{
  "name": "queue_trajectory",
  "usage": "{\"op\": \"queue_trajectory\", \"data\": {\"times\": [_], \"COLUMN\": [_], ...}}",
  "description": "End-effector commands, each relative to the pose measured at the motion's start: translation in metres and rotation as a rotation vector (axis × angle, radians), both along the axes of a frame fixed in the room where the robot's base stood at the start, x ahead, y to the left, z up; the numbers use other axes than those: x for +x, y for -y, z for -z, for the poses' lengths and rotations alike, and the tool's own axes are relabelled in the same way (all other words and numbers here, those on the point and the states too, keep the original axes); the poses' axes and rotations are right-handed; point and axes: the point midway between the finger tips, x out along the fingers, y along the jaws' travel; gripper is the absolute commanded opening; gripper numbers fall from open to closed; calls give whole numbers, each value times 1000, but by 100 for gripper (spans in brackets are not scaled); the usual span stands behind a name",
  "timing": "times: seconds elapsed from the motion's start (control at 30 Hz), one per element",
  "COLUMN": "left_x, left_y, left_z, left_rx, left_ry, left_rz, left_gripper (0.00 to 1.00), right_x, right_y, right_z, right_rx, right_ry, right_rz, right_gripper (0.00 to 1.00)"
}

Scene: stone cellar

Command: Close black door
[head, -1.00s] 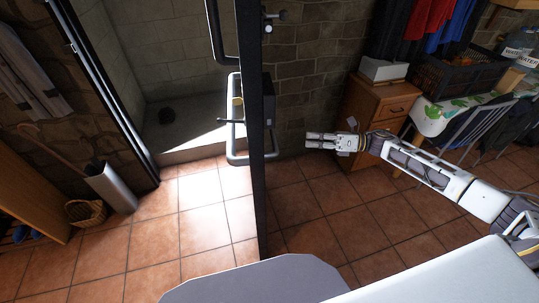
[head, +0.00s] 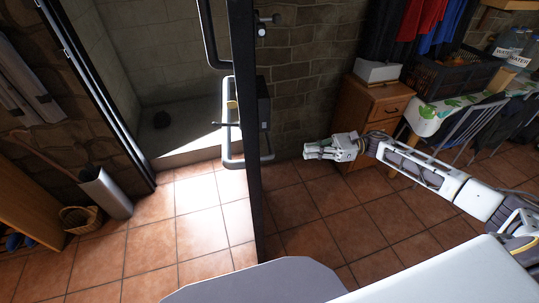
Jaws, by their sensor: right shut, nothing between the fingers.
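The black door (head: 244,185) stands open, seen nearly edge-on left of the middle of the head view. A pale pull handle (head: 229,120) and a dark lock box (head: 263,112) are on it at mid height. The black door frame (head: 95,95) is to the left, with the open doorway between. My right gripper (head: 312,152) is shut and empty, to the right of the door and apart from it, its fingers pointing left toward it. My left gripper is not in view.
A wooden cabinet (head: 372,108) with a white box (head: 378,71) stands behind my right arm. A folding chair (head: 470,125) and a table are at the right. A metal bin (head: 106,192) and a basket (head: 82,218) stand at the left. The tiled floor around the door is clear.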

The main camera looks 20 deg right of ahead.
Motion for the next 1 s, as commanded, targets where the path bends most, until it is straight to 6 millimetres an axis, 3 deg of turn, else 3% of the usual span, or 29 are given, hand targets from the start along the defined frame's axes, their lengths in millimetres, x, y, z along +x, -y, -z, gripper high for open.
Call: {"op": "queue_trajectory", "data": {"times": [0.37, 0.63, 1.0], "left_x": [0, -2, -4], "left_y": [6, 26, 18], "left_z": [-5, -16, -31], "left_rx": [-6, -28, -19], "left_ry": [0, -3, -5], "left_rz": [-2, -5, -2], "left_gripper": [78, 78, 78], "right_x": [2, 7, 14], "right_y": [-16, -48, -97], "right_z": [-1, -3, -3], "right_rx": [2, 3, 2], "right_ry": [-1, -1, -1], "right_rz": [-1, -2, -1], "right_gripper": [0, 0, 0]}}
